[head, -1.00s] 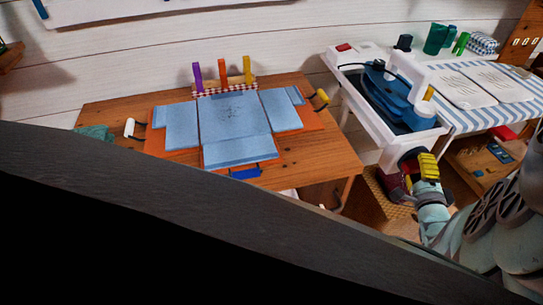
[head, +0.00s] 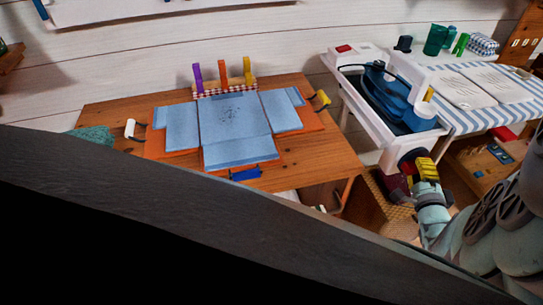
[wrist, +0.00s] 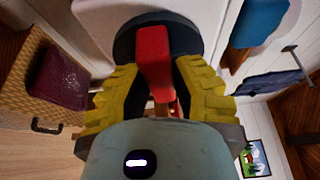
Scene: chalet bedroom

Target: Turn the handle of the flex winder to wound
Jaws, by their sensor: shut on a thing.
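The flex winder is a black disc (wrist: 128,44) on the end of a white housing, with a red handle (wrist: 153,62) across its face. In the wrist view the handle points down toward the palm, between my gripper's yellow pads. My gripper (wrist: 156,92) is shut on the red handle. In the head view my gripper (head: 424,168) is at the near end of the white ironing unit (head: 362,107), in front of the disc (head: 409,159). The handle is mostly hidden there, and any wound mark cannot be made out.
A blue iron (head: 388,92) rests on the white unit. A striped board (head: 466,118) is to its right. A wooden table (head: 325,160) with folded blue cloth (head: 235,120) stands left. A wicker case (wrist: 42,72) with a dark red item is beside my gripper.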

